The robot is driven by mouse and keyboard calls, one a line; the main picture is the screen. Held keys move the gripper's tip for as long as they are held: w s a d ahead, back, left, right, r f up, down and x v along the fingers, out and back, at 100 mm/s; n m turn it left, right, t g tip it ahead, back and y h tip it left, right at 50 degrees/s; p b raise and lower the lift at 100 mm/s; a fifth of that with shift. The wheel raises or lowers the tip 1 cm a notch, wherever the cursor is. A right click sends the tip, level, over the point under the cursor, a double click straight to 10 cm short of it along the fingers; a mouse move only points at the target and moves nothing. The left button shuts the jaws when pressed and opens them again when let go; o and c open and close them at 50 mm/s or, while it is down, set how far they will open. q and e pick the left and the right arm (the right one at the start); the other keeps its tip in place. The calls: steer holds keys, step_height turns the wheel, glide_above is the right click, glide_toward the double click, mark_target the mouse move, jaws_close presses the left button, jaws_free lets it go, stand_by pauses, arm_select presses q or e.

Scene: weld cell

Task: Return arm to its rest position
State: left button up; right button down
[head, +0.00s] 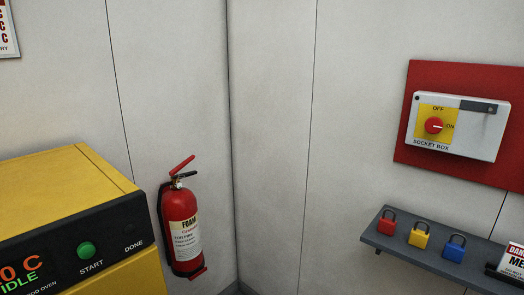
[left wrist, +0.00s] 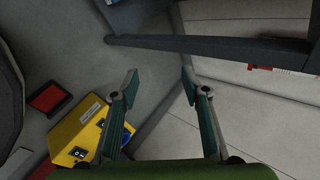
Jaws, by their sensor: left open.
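My left gripper (left wrist: 160,84) shows in the left wrist view with its two fingers spread wide apart. Nothing is between the fingertips, and the gripper touches nothing that I can see. Grey floor and a pale panelled surface lie beyond it. Neither arm shows in the head view, and my right gripper is in neither view.
The head view shows a yellow oven (head: 60,190), a red fire extinguisher (head: 181,225), a socket box (head: 470,125) with its knob at ON, and a shelf (head: 400,250) with padlocks. The wrist view shows a dark bar (left wrist: 220,46) and a yellow object (left wrist: 78,128).

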arm_select(q)
steer(key=s+a+f+n+g+h, duration=0.2)
steer(key=s+f+g+h, duration=0.15)
steer(key=s+f, duration=1.05)
steer(key=s+a+f+n+g, duration=0.1)
steer(key=s+a+f+n, duration=0.1)
steer(key=s, duration=0.3)
steer(key=s+a+f+n+g+h, duration=0.1)
steer(key=s+a+f+n, duration=0.1)
steer(key=s+f+n, duration=0.1)
steer(key=s+a+f+n+g, duration=0.1)
steer(key=s+a+f+n, duration=0.1)
steer(key=s, duration=0.6)
step_height(320, 180, down, 2)
steer(key=shift+a+f+n, duration=0.15)
steer(key=shift+a+n, duration=0.25)
steer(key=shift+n, duration=0.1)
